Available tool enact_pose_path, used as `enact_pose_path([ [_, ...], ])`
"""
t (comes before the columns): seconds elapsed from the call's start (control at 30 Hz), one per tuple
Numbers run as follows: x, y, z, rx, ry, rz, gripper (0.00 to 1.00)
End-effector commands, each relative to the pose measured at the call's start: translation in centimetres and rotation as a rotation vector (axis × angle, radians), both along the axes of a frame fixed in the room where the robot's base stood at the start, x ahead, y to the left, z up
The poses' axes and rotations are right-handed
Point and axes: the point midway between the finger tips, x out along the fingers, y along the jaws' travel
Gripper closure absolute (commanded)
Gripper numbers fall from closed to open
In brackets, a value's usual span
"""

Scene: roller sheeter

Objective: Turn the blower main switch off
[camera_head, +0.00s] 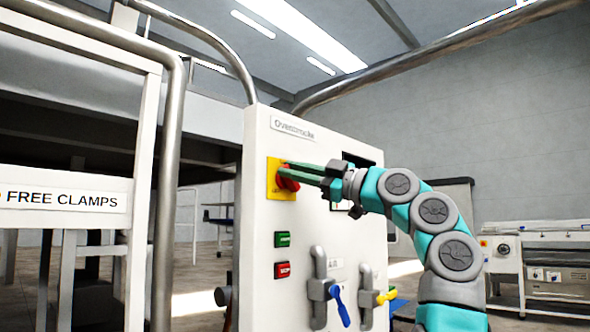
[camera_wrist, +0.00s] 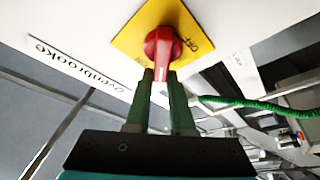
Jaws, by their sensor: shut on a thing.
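The main switch is a red rotary knob (camera_head: 288,178) on a yellow square plate (camera_head: 279,192), high on the white control panel (camera_head: 303,225). In the wrist view the red knob (camera_wrist: 161,48) sits on the yellow plate (camera_wrist: 128,42), with partly readable lettering beside it. My gripper (camera_head: 292,170) reaches in from the right in the head view. Its green fingers (camera_wrist: 160,76) are shut on the knob's handle. The fingers hide part of the knob in the head view.
Below the switch are a green button (camera_head: 281,239) and a red button (camera_head: 281,270). Lower down are a blue-handled valve (camera_head: 340,305) and a yellow-handled valve (camera_head: 386,296). A metal rail (camera_head: 170,180) stands left of the panel. A machine (camera_head: 555,265) stands at the right.

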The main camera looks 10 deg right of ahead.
Motion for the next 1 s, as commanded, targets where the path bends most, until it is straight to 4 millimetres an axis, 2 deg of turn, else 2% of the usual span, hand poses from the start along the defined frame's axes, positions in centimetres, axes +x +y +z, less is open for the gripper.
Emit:
enact_pose_path([
  [1.0, -0.11, 0.15, -0.34, -0.152, -0.108, -0.001, 1.0],
])
